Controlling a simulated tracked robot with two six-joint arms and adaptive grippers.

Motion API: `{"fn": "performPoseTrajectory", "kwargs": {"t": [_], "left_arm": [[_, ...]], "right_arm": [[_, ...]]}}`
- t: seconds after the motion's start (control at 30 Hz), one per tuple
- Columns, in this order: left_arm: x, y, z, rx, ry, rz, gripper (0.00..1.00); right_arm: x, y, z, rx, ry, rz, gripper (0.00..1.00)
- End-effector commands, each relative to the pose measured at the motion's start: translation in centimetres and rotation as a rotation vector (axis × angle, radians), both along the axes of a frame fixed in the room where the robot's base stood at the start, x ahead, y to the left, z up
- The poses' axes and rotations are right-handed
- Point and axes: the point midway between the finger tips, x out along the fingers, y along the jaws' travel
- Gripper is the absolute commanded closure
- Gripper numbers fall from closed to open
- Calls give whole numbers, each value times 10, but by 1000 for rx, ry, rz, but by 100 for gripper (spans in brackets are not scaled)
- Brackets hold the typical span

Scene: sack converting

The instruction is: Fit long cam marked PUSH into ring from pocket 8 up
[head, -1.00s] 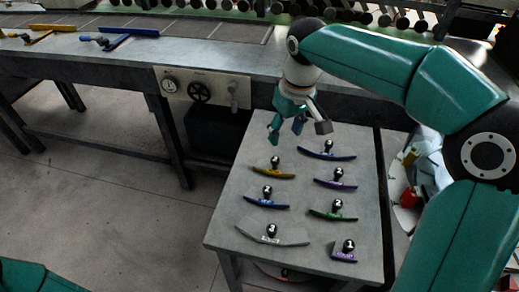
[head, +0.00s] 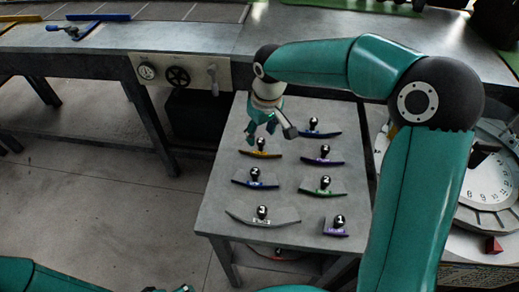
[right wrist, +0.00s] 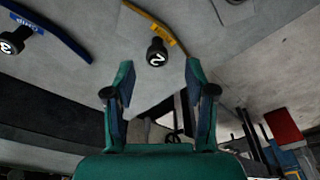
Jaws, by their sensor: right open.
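Several curved cams with black ball knobs lie on a grey table (head: 214,205). I cannot read which says PUSH. My right gripper (head: 270,133) is open and empty above the yellow cam's far side; this cam also shows in the right wrist view (right wrist: 148,20), beyond the fingers. A numbered round dial (head: 487,187), perhaps the ring, is partly hidden. My left gripper barely shows, if at all, at the bottom edge.
A short purple cam (head: 335,232) lies at the table's near right. A red block (head: 493,245) sits by the dial. Open floor is left of the table.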

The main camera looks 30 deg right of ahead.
Motion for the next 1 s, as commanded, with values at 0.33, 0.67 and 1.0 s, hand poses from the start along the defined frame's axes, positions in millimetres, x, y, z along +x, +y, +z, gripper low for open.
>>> {"fn": "performPoseTrajectory", "kwargs": {"t": [0.33, 0.67, 1.0], "left_arm": [[0, 0, 9, 0, 0, 0, 0], [0, 0, 8, 0, 0, 0, 0], [0, 0, 8, 0, 0, 0, 0]], "right_arm": [[8, -3, -43, -1, 5, 0, 45], [9, -3, -48, 0, 1, -2, 50], [9, -3, -48, 0, 1, -2, 100]]}}
